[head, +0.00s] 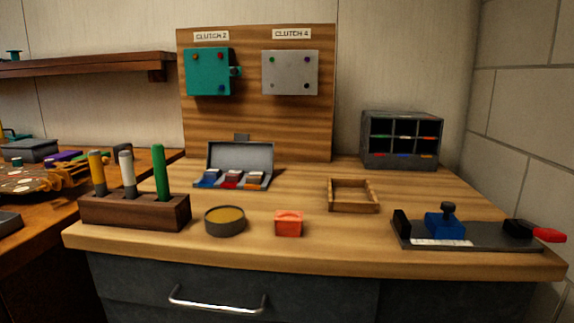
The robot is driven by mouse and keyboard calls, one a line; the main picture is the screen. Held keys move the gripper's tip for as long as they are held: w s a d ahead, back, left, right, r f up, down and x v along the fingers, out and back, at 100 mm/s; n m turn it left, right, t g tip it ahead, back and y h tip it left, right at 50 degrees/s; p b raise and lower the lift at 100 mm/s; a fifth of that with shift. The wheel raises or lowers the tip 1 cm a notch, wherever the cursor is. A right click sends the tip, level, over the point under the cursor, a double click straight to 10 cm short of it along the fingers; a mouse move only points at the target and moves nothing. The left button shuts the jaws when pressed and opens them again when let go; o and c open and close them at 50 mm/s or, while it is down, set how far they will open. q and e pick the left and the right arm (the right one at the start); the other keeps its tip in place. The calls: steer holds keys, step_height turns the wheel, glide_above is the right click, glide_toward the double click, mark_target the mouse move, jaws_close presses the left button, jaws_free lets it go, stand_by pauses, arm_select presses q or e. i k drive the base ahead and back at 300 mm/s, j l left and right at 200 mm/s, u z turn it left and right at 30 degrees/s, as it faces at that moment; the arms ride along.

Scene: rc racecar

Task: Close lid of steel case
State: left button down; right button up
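The steel case (213,186) stands open on the wooden workbench, left of the middle and near the back. Its grey lid (241,156) is raised upright at the back of the case, with a small tab at its top edge. Inside lie a blue piece, a red piece and a brown piece, side by side. Neither of my grippers shows in the head view.
In front stand a wooden block (135,212) with three coloured handles, a round tin (225,221) and an orange box (289,223). A wooden tray (354,206), a fixture (470,242) and a compartment rack (402,157) stand to the right. A board (257,125) rises behind the case.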

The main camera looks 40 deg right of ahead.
mark_target(240, 153)
steer(key=z, duration=1)
steer(key=i+j+z, duration=0.2)
steer(key=k, duration=0.1)
